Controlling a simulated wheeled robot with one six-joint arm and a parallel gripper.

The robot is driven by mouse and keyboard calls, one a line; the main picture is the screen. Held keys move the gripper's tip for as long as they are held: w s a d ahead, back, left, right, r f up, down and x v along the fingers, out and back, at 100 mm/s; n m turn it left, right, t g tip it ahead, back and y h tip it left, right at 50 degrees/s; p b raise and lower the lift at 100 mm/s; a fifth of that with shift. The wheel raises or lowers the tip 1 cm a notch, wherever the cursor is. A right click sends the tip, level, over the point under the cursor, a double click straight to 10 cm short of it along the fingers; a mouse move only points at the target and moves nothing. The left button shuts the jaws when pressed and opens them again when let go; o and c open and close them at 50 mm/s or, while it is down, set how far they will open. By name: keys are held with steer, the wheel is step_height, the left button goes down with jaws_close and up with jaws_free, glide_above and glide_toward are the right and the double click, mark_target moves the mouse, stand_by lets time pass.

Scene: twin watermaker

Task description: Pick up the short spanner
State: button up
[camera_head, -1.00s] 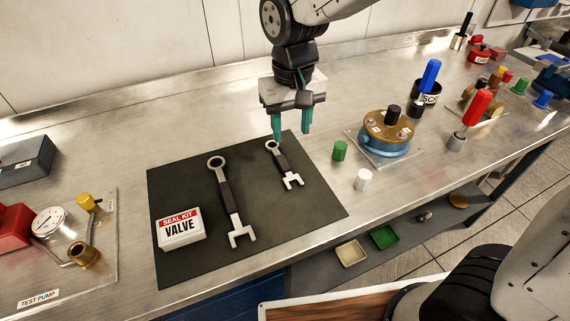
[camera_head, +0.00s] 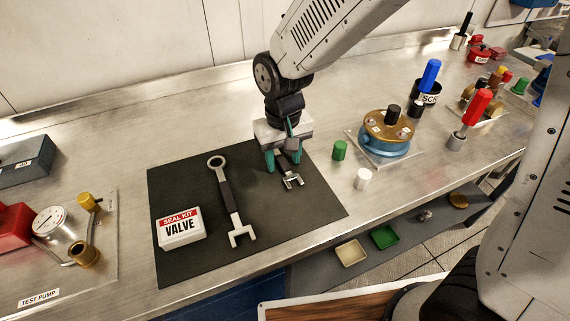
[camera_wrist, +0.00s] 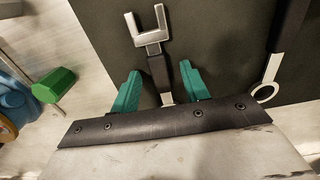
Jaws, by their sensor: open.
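The short spanner (camera_head: 291,180) lies on the dark mat (camera_head: 315,200), its open jaw toward the bench's front edge. Its ring end is hidden by my gripper in the head view. My gripper (camera_head: 283,162) is open, low over the spanner, pointing down. In the wrist view the short spanner (camera_wrist: 158,68) runs between the two green fingers of my gripper (camera_wrist: 162,90), one on each side of its dark handle, with a gap to each. I cannot tell how far the fingertips are above the mat.
The long spanner (camera_head: 226,195) and the seal kit box (camera_head: 181,228) lie to the left on the mat. The bench behind the mat is clear.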

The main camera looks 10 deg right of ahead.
mark_target(283, 162)
jaws_close()
steer(key=shift+r, duration=0.2)
steer(key=shift+r, duration=0.25)
step_height(283, 162, up, 3)
steer(key=shift+r, duration=0.1)
steer(key=s+a, duration=0.3)
steer(key=s, duration=0.1)
steer(key=s+a, duration=0.3)
steer(key=a, duration=0.1)
steer(key=s+a+r, duration=0.1)
steer(key=s+a, duration=0.3)
steer(key=shift+s, duration=0.35)
